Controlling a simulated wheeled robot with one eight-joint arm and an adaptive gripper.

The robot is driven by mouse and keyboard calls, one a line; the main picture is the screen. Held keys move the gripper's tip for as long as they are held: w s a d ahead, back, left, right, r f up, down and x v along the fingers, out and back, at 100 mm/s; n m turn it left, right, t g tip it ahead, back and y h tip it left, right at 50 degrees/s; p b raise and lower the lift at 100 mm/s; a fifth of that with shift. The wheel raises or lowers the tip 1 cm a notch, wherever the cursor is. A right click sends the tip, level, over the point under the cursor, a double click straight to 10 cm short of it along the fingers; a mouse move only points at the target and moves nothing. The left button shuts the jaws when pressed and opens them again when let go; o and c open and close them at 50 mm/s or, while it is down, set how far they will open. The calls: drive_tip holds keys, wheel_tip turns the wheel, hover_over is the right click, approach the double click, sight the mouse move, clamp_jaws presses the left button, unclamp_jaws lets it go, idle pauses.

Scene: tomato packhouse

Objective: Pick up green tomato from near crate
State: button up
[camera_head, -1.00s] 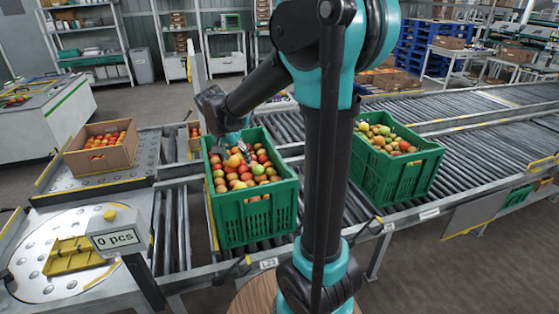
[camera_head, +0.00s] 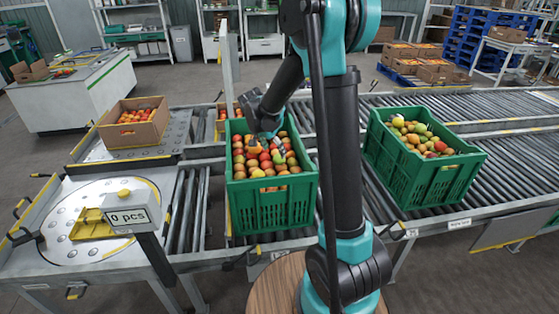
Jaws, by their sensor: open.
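A green crate (camera_head: 272,206) full of mostly red and orange tomatoes stands on the rollers left of my arm. A few paler, greenish tomatoes lie among them; a light green one (camera_head: 287,143) shows near the crate's far right side, beside my gripper. My gripper (camera_head: 266,146) is open, pointing down over the tomatoes in this crate. It is small in the view, and I cannot tell whether its fingers touch a tomato. A second green crate (camera_head: 428,183) with green, yellow and red tomatoes stands to the right of my arm.
A cardboard box (camera_head: 135,134) of tomatoes sits on the left conveyor table, and another box (camera_head: 221,124) is behind the left crate. A counter display (camera_head: 128,217) reading "0 pcs" stands at the front left by a yellow tray (camera_head: 92,226). The roller conveyor (camera_head: 500,137) is clear at right.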

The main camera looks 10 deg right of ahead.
sight(278, 157)
drive_tip(key=shift+x, duration=3.35)
drive_tip(key=shift+w+d+r, duration=0.1)
drive_tip(key=shift+w+d, duration=0.05)
drive_tip(key=c, duration=0.9)
